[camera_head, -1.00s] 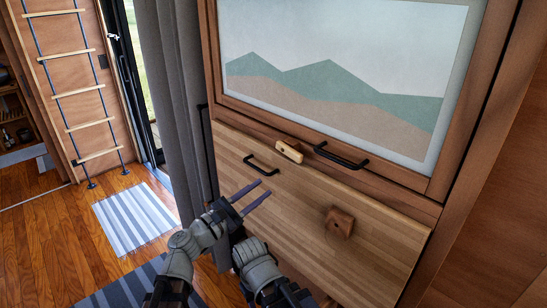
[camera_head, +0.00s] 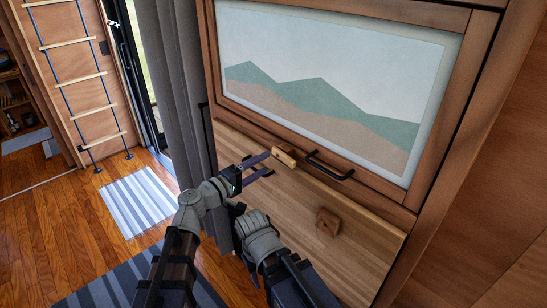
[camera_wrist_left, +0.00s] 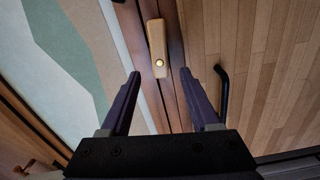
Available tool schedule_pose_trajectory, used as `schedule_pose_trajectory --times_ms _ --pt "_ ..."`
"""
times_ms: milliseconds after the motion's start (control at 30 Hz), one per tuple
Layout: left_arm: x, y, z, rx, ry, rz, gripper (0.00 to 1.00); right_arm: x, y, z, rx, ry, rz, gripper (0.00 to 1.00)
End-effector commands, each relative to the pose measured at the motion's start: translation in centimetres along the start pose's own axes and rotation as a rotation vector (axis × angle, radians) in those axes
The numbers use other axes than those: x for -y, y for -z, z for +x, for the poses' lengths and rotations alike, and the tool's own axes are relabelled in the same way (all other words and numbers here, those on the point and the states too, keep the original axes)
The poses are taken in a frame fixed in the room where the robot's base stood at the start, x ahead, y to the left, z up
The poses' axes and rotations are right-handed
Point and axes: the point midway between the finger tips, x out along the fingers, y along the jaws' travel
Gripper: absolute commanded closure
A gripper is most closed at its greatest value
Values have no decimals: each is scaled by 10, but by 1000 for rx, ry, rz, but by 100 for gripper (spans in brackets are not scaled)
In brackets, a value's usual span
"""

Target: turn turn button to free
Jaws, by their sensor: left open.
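The turn button (camera_head: 284,157) is a small pale wooden bar on the dark wood rail between the picture panel and the lower wooden panel. In the left wrist view the turn button (camera_wrist_left: 157,44) lies ahead of the fingers, with a round brass-coloured screw near its close end. My left gripper (camera_head: 262,166) is open and empty, its fingertips just left of the button in the head view. In the left wrist view the left gripper (camera_wrist_left: 160,72) has its two purple fingers apart on either side of the button's line. My right gripper is hidden or out of view.
A black handle (camera_head: 329,167) is just right of the button. A wooden knob (camera_head: 328,222) sits on the lower panel (camera_head: 290,210). The framed mountain picture panel (camera_head: 330,70) is above. A grey curtain (camera_head: 182,90) hangs at the left, with a striped rug (camera_head: 140,202) on the floor.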

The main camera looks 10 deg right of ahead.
Motion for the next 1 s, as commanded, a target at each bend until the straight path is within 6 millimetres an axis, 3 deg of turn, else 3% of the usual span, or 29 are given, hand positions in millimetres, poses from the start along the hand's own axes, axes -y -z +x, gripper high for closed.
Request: schedule_pose_trajectory --times_ms 100,300,733,1000 --pt "0 1 22 3 -1 -1 38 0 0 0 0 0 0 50" --pt "0 1 44 1 -1 -2 38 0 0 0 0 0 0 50" --pt "0 0 52 0 -1 -2 38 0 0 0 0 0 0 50" --pt "0 0 52 0 -1 -2 68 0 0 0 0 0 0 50"
